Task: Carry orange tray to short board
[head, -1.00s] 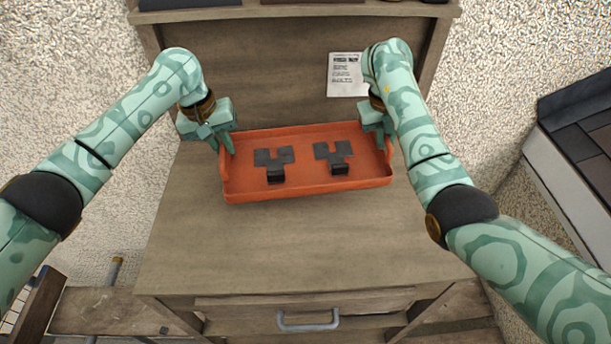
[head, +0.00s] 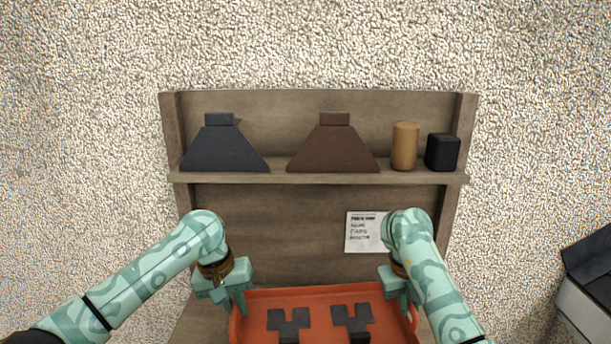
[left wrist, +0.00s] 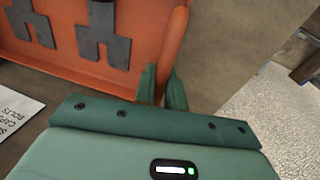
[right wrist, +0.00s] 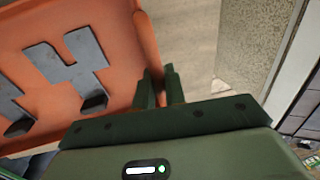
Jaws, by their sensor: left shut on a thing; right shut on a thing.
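The orange tray (head: 321,300) is at the bottom of the head view, its near part cut off by the frame. Several dark, flat, notched metal pieces (head: 352,318) lie in it. My left gripper (head: 240,302) is shut on the tray's left end wall; the left wrist view shows its fingers (left wrist: 163,92) on the orange wall. My right gripper (head: 409,297) is shut on the right end wall, as the right wrist view shows (right wrist: 160,88). Whether the tray touches the bench top is unclear. I cannot make out a short board.
Behind the tray is a wooden back panel with a shelf (head: 280,178). On it stand a dark grey cap (head: 222,150), a brown cap (head: 333,150), a tan cylinder (head: 404,147) and a black block (head: 442,153). A paper note (head: 362,232) hangs below.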

